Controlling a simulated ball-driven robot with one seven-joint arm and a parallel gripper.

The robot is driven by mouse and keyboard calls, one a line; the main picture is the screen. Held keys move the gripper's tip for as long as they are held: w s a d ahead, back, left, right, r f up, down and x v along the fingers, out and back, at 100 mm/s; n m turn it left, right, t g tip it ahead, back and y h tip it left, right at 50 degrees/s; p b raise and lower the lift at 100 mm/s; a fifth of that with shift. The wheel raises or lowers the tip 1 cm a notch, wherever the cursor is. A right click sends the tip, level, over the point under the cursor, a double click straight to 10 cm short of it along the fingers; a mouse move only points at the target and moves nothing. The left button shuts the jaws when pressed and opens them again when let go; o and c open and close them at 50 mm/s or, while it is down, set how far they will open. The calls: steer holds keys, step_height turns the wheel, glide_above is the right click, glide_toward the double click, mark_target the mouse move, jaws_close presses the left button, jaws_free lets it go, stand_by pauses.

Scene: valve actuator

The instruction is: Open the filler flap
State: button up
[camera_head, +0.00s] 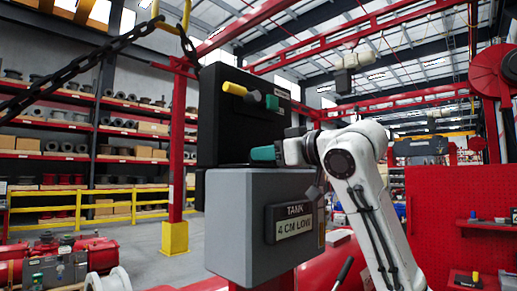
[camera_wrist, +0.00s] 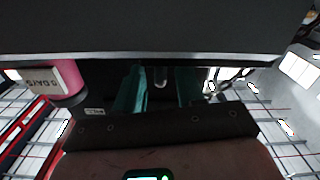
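A grey tank box (camera_head: 238,225) carries a label reading TANK 4 CM LOW (camera_head: 295,222). A tall black housing (camera_head: 222,125) stands just above and behind it. I cannot tell for sure which part is the filler flap. My gripper (camera_head: 262,153) points left at the gap between housing and tank top, its teal fingers in front of the black face. In the wrist view my gripper (camera_wrist: 160,90) has its two teal fingers apart, with a small grey piece (camera_wrist: 161,77) showing between them. I cannot tell whether they touch it. A dark slab (camera_wrist: 150,30) lies just beyond the fingertips.
A pink cylinder with a label (camera_wrist: 68,80) shows left of the fingers. A chain (camera_head: 90,65) hangs at upper left. A red pegboard (camera_head: 450,220) stands at right.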

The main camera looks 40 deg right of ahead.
steer(key=shift+w+p, duration=0.3)
steer(key=shift+w, duration=1.25)
jaws_close()
